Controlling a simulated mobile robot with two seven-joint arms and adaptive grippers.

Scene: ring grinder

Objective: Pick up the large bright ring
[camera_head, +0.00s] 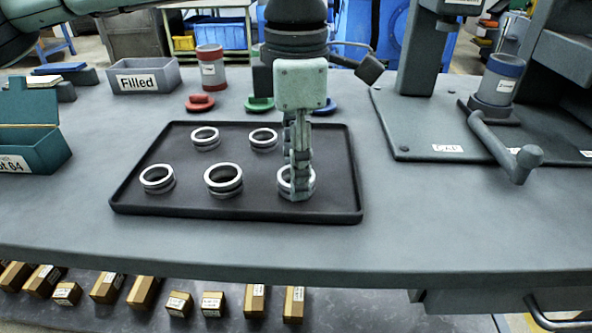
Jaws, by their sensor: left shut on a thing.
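A dark tray (258,209) on the grey table holds several bright metal rings. Three stand in the front row: one at the left (158,179), one in the middle (223,180), and the right ring (284,186). Two smaller-looking rings stand behind, at the back left (206,138) and back middle (263,139). My left gripper (299,188) points down into the tray and is shut on the right front ring, partly hiding it. This ring is at tray level; I cannot tell whether it touches the tray floor. My right gripper is not in view.
A "Filled" bin (145,80), a red-banded container (211,72), and red (200,103) and green (259,104) lids stand behind the tray. A teal box (36,130) is at the left. A machine with a crank handle (505,146) is at the right.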

